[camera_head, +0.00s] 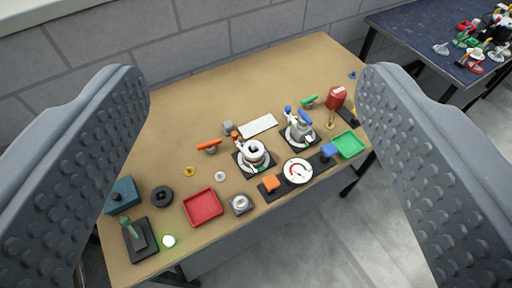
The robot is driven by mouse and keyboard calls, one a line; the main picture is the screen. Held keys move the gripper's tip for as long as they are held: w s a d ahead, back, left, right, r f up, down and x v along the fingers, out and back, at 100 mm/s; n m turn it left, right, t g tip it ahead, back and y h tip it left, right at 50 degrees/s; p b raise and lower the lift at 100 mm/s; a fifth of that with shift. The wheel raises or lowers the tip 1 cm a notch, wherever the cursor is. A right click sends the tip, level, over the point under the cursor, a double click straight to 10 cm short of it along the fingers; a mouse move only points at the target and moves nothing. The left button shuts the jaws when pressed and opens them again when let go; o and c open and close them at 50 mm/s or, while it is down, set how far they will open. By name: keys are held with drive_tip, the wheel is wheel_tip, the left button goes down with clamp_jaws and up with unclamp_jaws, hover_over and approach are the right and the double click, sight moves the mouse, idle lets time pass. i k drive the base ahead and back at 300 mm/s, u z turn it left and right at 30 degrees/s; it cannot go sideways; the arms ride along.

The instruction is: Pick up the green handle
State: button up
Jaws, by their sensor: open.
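My gripper (252,78) is open and empty, its two grey studded fingers at the left and right edges of the picture. The wooden table lies beyond and between them. A small green handle (310,101) is at the table's right rear, behind a valve-like fitting (300,131) with blue parts and left of a red piece (337,97). It is apart from my fingers. Another green part, a lever (125,221), stands on a dark base (140,240) at the front left. The handle is small, so its exact shape is hard to tell.
The wooden table (250,85) also holds a red tray (203,208), a green tray (348,144), a second fitting (255,152), an orange handle (208,145) and a white gauge (298,171). Its rear left is clear. A grey block wall (120,45) stands behind. A dark table (420,30) with coloured parts is far right.

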sight(305, 102)
drive_tip(key=z, duration=0.4)
drive_tip(key=k, duration=0.25)
drive_tip(key=z, duration=0.4)
drive_tip(key=i, duration=1.2)
drive_tip(key=u, duration=0.75)
drive_tip(key=i, duration=0.5)
drive_tip(key=u, duration=0.4)
